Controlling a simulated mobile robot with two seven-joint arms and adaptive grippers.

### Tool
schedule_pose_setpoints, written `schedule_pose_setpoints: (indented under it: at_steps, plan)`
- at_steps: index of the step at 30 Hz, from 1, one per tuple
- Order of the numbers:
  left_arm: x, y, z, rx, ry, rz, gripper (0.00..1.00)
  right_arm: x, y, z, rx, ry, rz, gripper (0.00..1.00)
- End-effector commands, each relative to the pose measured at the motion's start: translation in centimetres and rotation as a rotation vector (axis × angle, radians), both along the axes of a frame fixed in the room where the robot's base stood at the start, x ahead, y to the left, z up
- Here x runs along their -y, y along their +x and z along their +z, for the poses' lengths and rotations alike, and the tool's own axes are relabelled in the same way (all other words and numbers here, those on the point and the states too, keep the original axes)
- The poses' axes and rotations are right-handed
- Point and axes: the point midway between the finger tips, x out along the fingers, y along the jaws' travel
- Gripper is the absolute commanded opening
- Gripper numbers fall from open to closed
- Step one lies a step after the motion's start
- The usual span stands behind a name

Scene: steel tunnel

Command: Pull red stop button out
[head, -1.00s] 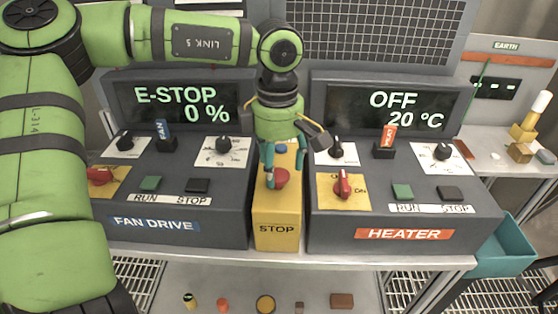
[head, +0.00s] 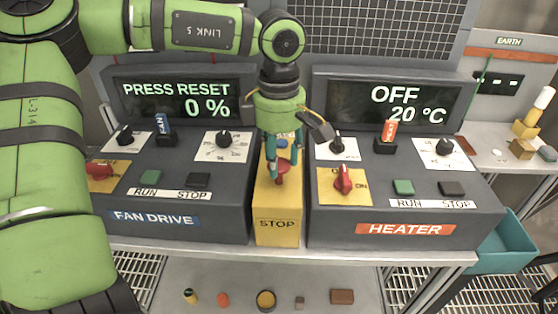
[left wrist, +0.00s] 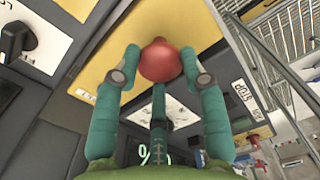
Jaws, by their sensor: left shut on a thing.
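The red stop button (head: 282,169) stands on top of the yellow STOP box (head: 277,224), between the two consoles in the head view. My left gripper (head: 283,176) comes down from above, its teal fingers shut on the button. In the left wrist view the round red button (left wrist: 160,61) sits between the fingertips (left wrist: 160,64), with a third finger below it. The fingers hide part of the button in the head view. The fan drive display (head: 176,99) reads PRESS RESET and 0 %. My right gripper is not in view.
The fan drive console (head: 120,219) stands to the left of the box, the heater console (head: 335,229) to the right. The heater display reads OFF and 20 °C. A teal bin (head: 500,252) hangs at the right.

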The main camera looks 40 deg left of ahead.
Motion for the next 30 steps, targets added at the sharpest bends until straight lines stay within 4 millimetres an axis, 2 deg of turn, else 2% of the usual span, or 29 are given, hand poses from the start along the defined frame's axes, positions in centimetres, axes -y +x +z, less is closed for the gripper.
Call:
schedule_pose_setpoints:
  at_steps: [6,7,9,18,22,26,30]
  plan:
    - [0.0,0.1,0.4,0.005,0.000,0.001,0.00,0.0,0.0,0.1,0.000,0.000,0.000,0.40]
    - [0.0,0.1,0.5,0.006,0.001,0.001,0.46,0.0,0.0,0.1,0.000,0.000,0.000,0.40]
    - [0.0,0.1,0.5,0.007,0.000,0.001,0.67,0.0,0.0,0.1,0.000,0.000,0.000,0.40]
    - [0.0,0.1,0.3,0.004,0.000,0.000,0.67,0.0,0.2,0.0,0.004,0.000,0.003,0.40]
    - [0.0,0.1,1.0,0.005,0.000,0.001,0.67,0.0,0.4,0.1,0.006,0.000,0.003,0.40]
    - [0.0,0.1,3.1,0.009,0.002,0.001,0.67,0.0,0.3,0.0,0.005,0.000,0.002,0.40]
    - [0.0,0.1,6.2,0.010,0.003,0.002,0.67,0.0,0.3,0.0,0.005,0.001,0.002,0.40]
